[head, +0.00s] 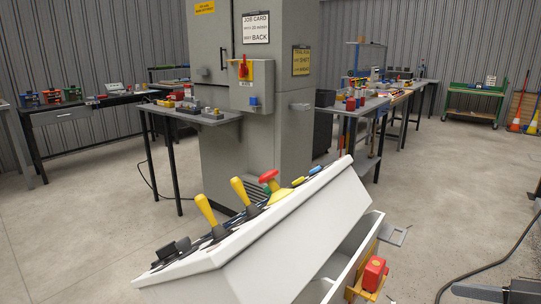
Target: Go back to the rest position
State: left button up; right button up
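Neither of my grippers can be made out in the head view. A white sloped console (270,245) stands close in front, tilted in the picture. On its top are two yellow levers (206,210) (240,191), a red knob (269,176) on a yellow and green base, and dark switches (172,249). At its right side an open white compartment (352,252) carries a yellow bracket with a red block (374,272). No turf rolls show.
A grey cabinet (215,110) with signs stands behind the console. Workbenches (75,110) (365,105) line both sides. A dark device (522,291) and a cable (490,266) lie lower right.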

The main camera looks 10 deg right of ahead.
notch_tip(320, 180, down, 10)
jog(key=a+f+m+h+p, duration=0.1)
jog(key=a+m+h, duration=0.2)
jog(key=s+a+f+p, duration=0.1)
jog(key=a+f, duration=0.2)
jog(key=a, duration=0.6)
jog(key=s+a+f+p, duration=0.1)
jog(key=a+f, duration=0.3)
jog(key=a, duration=0.6)
jog(key=shift+a+f+h, duration=0.2)
jog(key=shift+f+h, duration=0.1)
jog(key=shift+h, duration=0.1)
